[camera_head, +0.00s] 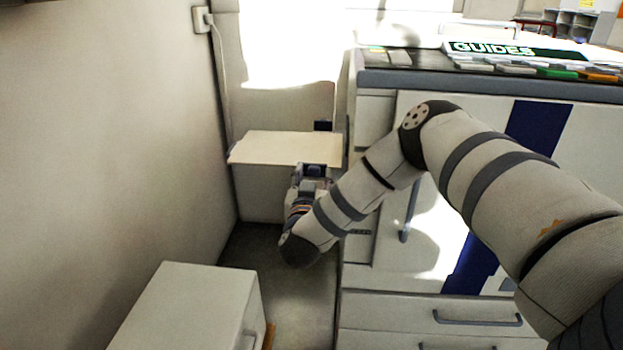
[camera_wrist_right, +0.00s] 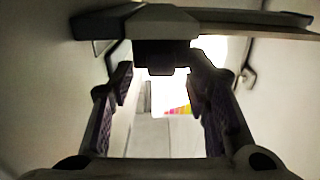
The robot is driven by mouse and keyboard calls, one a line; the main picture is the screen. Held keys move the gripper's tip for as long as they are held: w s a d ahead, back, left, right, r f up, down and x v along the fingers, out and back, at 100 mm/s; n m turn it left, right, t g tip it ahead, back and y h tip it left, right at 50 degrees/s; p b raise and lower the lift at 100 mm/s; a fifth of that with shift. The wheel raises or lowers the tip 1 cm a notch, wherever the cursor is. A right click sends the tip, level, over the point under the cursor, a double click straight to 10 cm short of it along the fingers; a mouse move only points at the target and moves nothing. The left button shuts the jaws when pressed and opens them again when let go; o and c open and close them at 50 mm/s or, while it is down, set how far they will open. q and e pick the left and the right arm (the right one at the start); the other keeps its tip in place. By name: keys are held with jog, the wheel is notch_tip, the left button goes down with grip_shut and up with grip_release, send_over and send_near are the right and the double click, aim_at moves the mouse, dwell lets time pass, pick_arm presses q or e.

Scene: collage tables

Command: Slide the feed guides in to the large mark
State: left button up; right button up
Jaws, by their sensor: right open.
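The pale feed tray (camera_head: 285,148) juts from the left side of the large white machine (camera_head: 380,130). A small dark guide (camera_head: 322,126) stands at the tray's far edge, close to the machine. My right gripper (camera_head: 312,172) is at the tray's near edge, and any near guide there is hidden or cannot be told from it. In the wrist view my right gripper (camera_wrist_right: 160,92) is open, its two fingers apart. A dark block (camera_wrist_right: 155,58) under a grey cap shows between and beyond the fingers, with a gap on both sides. The large mark cannot be made out. My left gripper is not in view.
A wall with a socket and cable (camera_head: 203,20) closes off the left. A low white cabinet (camera_head: 190,305) stands at the front left. A GUIDES sign (camera_head: 492,48) and several coloured items lie on the machine's dark top. A strip of floor (camera_head: 285,295) is free between the cabinets.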

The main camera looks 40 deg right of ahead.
aim_at(314, 172)
jog(key=shift+w+d, duration=0.3)
jog(key=shift+d, duration=0.05)
grip_shut()
jog(key=shift+x, duration=1.4)
grip_release()
